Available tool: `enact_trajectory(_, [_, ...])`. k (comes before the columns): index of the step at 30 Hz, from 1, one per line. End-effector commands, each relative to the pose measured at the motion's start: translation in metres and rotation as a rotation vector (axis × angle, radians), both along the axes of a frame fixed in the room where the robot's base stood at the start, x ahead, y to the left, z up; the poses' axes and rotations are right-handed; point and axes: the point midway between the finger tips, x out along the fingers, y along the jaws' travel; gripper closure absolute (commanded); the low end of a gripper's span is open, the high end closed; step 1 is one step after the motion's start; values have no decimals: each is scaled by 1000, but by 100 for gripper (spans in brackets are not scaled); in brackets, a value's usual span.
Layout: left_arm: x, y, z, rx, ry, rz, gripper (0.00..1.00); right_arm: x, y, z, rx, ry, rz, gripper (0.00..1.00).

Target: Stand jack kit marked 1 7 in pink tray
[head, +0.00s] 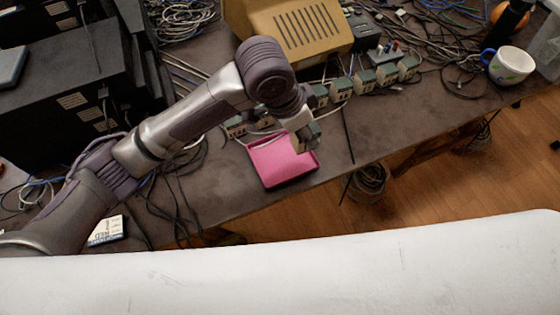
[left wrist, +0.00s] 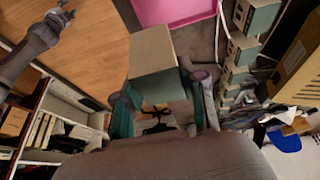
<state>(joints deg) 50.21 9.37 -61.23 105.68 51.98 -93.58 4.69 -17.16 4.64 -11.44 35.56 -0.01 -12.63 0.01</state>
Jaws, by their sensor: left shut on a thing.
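My left gripper (head: 297,119) is shut on a boxy grey-green jack kit (head: 308,136), held over the right part of the pink tray (head: 268,169). In the left wrist view the kit (left wrist: 155,58) sits between the two fingers of the left gripper (left wrist: 165,100). No marking is readable on its visible faces. The pink tray (left wrist: 170,8) shows at the top of that view, apart from the kit. My right gripper (left wrist: 63,14) appears small at the upper left of the wrist view, too small to judge its fingers.
A row of similar jack kits (head: 365,81) stands behind the tray, some with unreadable labels. A beige device (head: 285,28) is behind them, and a white mug (head: 511,65) stands at the right. Cables lie around the tray, which sits near the table's front edge.

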Motion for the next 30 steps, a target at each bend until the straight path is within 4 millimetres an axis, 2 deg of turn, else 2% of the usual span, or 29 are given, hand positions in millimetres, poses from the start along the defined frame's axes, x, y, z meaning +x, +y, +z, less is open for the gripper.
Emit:
enact_trajectory(2, [-4,-10,0,0,-4,2,97,-1,0,-5,0,2,0,60])
enact_trajectory(5, [0,-4,-5,4,-4,10,97,-2,0,-4,0,3,0,60])
enact_trajectory(15, [36,62,-50,6,-1,11,97,-2,0,2,1,2,0,60])
enact_trajectory(19, [46,79,-61,2,-4,8,97,-1,1,2,1,2,0,60])
enact_trajectory(26, [50,88,-73,1,-3,5,97,-1,1,3,1,1,0,60])
enact_trajectory(30, [49,88,-92,4,-2,4,97,-1,1,4,1,1,0,60])
